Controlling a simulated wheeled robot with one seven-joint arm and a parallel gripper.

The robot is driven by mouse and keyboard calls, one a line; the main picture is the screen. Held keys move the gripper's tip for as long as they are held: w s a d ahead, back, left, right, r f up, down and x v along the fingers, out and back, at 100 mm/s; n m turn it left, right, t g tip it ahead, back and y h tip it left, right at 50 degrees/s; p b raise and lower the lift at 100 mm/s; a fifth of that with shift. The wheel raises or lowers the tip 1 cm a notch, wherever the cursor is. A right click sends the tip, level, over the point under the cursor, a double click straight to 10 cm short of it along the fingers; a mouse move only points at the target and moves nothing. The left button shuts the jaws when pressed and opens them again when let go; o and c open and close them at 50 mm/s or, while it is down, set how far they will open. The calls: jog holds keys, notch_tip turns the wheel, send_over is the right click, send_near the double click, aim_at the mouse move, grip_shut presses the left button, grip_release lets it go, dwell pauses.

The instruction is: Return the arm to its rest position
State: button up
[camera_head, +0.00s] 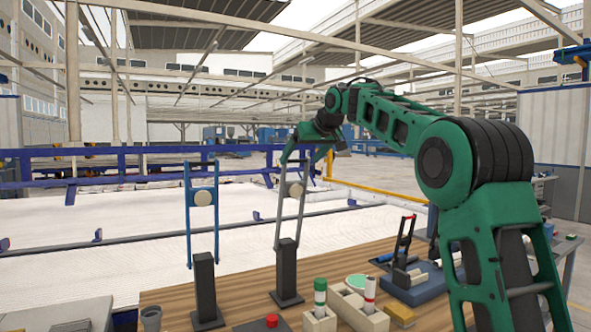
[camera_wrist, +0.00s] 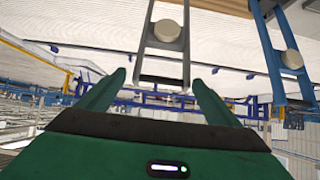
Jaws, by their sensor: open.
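My green gripper (camera_head: 299,160) is at the top of the grey two-pronged frame (camera_head: 279,217), which stands on a black post (camera_head: 287,272). In the wrist view my gripper (camera_wrist: 159,80) has its two fingers spread wide, with the end of the grey frame showing between them. I cannot tell whether they touch it. My arm arches in from the right.
The wooden table (camera_head: 243,290) carries beige holders (camera_head: 352,305) with marker-like items, a blue block (camera_head: 415,288) with a clamp-like tool, a red button (camera_head: 271,321) and a grey cup (camera_head: 151,318). A blue rail (camera_head: 120,160) runs behind.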

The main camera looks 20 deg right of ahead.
jog(key=shift+v, duration=0.85)
jog(key=s+d+f+m+g+h, duration=0.15)
jog(key=s+d+f, duration=0.25)
jog(key=s+f, duration=0.45)
jog(key=s+d+f+m+g, duration=0.2)
jog(key=s+d+f, duration=0.25)
jog(key=s, duration=0.65)
jog(key=s+d+f+m+g+h, duration=0.15)
jog(key=s+d+f, duration=0.25)
jog(key=s+f, duration=0.45)
jog(key=s+f+m+g, duration=0.1)
jog(key=s+f, duration=0.5)
jog(key=s, duration=0.4)
jog(key=s+a+f+m+g, duration=0.1)
jog(key=s+f+g, duration=0.1)
jog(key=s+f, duration=0.4)
jog(key=s+f+m+g+y, duration=0.1)
jog(key=s+f, duration=0.4)
jog(key=s, duration=1)
jog(key=shift+a+f+m+g, duration=0.3)
jog(key=shift+f+g, duration=0.1)
jog(key=shift+g, duration=0.3)
jog(key=shift+w, duration=0.1)
